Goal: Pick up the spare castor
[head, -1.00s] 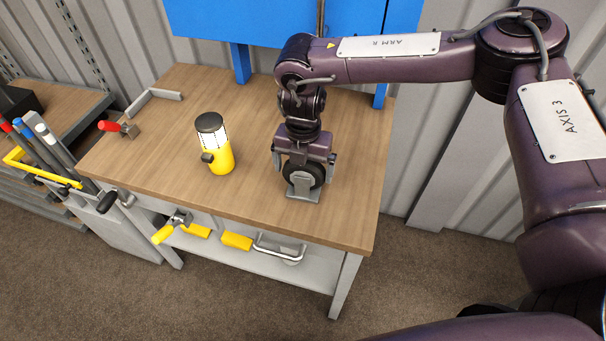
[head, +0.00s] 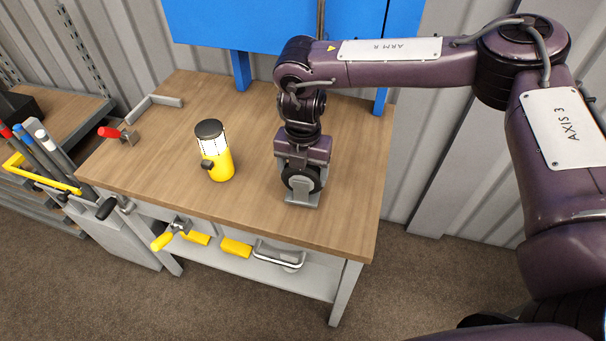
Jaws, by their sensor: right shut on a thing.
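The spare castor (head: 301,180), a dark wheel with a grey mount, stands on the wooden workbench (head: 140,135) near its right front part. My right gripper (head: 303,165) points down over the castor from above and is shut on it. The castor's lower grey part (head: 302,199) appears to be at the bench top. The gripper hides the upper part of the castor. My left gripper is out of view.
A yellow lantern (head: 221,170) stands left of the castor. A blue board (head: 270,25) rises behind.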

